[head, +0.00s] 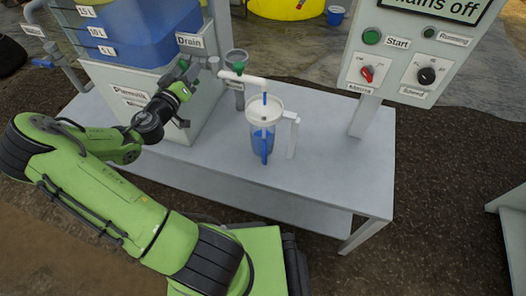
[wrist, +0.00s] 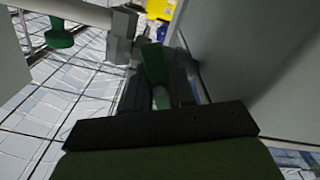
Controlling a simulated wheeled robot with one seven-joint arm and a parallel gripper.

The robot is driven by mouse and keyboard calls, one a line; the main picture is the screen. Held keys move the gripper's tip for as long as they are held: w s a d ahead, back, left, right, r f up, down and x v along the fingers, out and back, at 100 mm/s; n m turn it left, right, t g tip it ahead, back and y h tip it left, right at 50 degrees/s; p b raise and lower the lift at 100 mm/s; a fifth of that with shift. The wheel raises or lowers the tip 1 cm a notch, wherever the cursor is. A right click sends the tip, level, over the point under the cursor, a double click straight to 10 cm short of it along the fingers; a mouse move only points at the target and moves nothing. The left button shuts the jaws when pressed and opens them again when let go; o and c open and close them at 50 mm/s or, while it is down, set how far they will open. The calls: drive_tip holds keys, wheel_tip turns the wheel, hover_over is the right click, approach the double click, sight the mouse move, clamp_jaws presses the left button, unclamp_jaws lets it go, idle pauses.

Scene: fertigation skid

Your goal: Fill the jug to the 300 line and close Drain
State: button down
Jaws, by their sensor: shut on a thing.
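The jug (head: 284,128) is clear with a white rim and handle, and stands upright on the bench under a white spout (head: 243,78). Blue liquid fills its lower part, and a blue stream shows between the spout and the jug. The 300 line is too small to read. The "Drain" label (head: 189,41) is on the skid above the valve. My gripper (head: 187,77) is at the valve below this label. In the wrist view my gripper (wrist: 158,88) is shut on the green Drain handle (wrist: 153,62); my fingers partly hide it.
A tank of blue liquid (head: 130,35) with litre labels stands behind my arm. A green-topped fitting (head: 236,60) is beside the spout. A control panel (head: 400,60) with Start button and knobs rises at the right. The bench (head: 335,165) right of the jug is clear.

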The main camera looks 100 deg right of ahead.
idle(0.4)
drive_tip(key=m, duration=0.6)
drive_tip(key=c, duration=0.9)
unclamp_jaws()
drive_tip(key=shift+v, duration=3.55)
